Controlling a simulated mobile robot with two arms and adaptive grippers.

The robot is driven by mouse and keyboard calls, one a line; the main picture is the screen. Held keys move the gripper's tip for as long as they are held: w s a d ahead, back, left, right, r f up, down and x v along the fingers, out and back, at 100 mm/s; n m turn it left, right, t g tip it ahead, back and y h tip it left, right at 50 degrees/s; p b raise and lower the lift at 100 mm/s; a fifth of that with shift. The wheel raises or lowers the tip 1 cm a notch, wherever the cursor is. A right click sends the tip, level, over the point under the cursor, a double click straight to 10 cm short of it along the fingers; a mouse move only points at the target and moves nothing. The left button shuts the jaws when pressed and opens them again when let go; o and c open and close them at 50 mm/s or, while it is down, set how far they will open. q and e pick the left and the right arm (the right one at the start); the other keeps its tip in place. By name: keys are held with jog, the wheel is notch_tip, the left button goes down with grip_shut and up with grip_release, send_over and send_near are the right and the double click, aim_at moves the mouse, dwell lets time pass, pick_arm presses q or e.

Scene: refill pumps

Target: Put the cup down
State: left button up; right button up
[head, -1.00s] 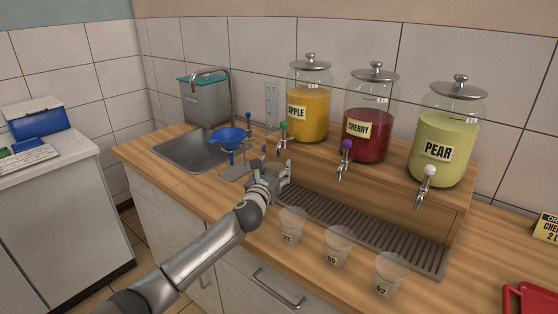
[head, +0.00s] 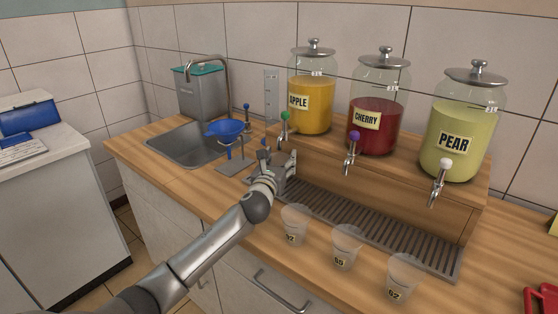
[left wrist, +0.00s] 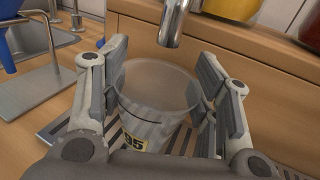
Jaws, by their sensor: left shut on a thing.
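My left gripper (head: 284,176) is at the left end of the drip tray, below the apple dispenser's tap. In the left wrist view the left gripper (left wrist: 163,95) is shut on a clear cup (left wrist: 158,105) with a yellow label ending in 95. The cup looks upright and empty, with a dark line around it. It is over the slatted drip tray (left wrist: 180,142); I cannot tell whether its base touches the slats. In the head view the gripper hides this cup. The tap (left wrist: 177,22) is just beyond the cup's rim. My right gripper is not in view.
Three clear cups stand along the counter front: left (head: 295,225), middle (head: 346,247), right (head: 402,278). Apple (head: 311,101), cherry (head: 374,115) and pear (head: 461,130) dispensers stand on the wooden riser. A blue funnel (head: 227,129) and sink (head: 190,147) are left. The tray's middle is clear.

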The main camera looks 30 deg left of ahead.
pick_arm(q)
jog(key=shift+f, duration=0.15)
jog(key=o, duration=0.8)
jog(key=shift+o, duration=0.4)
jog(key=shift+r, duration=0.3)
jog(key=v, duration=1.2)
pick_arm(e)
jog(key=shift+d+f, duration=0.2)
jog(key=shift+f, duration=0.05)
pick_arm(q)
jog(key=shift+f, duration=0.1)
